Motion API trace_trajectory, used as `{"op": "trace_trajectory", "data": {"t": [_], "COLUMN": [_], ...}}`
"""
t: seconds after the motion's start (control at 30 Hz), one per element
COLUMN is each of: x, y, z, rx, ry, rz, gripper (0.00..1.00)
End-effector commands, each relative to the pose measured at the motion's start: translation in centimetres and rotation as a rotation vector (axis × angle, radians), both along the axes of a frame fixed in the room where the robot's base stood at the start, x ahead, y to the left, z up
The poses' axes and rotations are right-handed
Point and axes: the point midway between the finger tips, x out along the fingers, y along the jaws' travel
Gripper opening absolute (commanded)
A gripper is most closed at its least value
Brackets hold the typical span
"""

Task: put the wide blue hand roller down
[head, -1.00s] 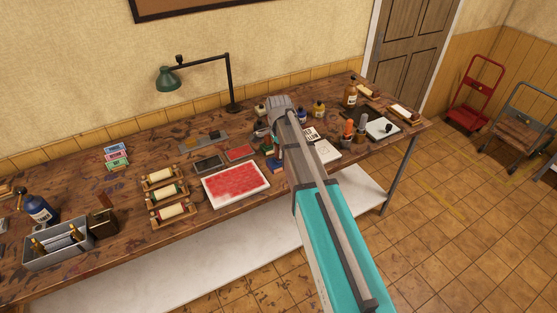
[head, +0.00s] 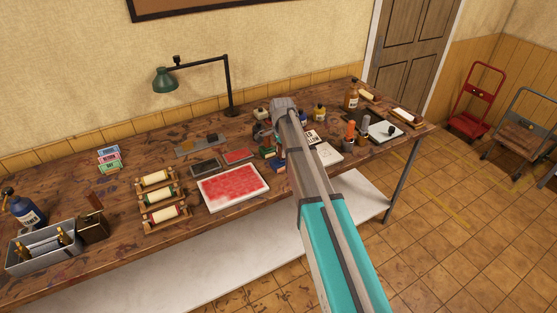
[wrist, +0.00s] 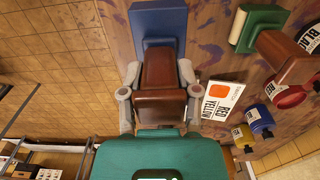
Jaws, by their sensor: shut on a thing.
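The wide blue hand roller shows in the wrist view as a flat blue part (wrist: 150,22) with a brown handle (wrist: 160,68). My gripper (wrist: 158,85) is shut on the brown handle, one grey finger on each side. The blue part points away from my wrist, over the dark wooden bench. I cannot tell whether it touches the bench top. In the head view my gripper (head: 264,133) is at the middle of the bench, partly hidden by my arm. A small blue patch shows below it there, but I cannot make out its shape.
A green hand roller (wrist: 262,22) and a card marked red and yellow (wrist: 220,97) lie to the right in the wrist view, near ink bottles (wrist: 260,120). A red inked slab (head: 233,187), roller racks (head: 160,198) and a green lamp (head: 165,80) stand further left.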

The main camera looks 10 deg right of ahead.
Motion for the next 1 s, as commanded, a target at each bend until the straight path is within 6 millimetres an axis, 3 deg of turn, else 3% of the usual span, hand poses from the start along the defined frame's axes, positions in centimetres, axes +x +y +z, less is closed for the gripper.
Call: {"op": "trace_trajectory", "data": {"t": [0.33, 0.73, 1.0], "x": [0.2, 0.8, 0.8], "y": [0.0, -0.2, -0.2], "z": [-0.3, -3.4, -4.0], "rx": [0.0, 0.0, 0.0], "ry": [0.0, 0.0, 0.0], "rz": [0.0, 0.001, 0.001], "gripper": [0.04, 0.04, 0.04]}}
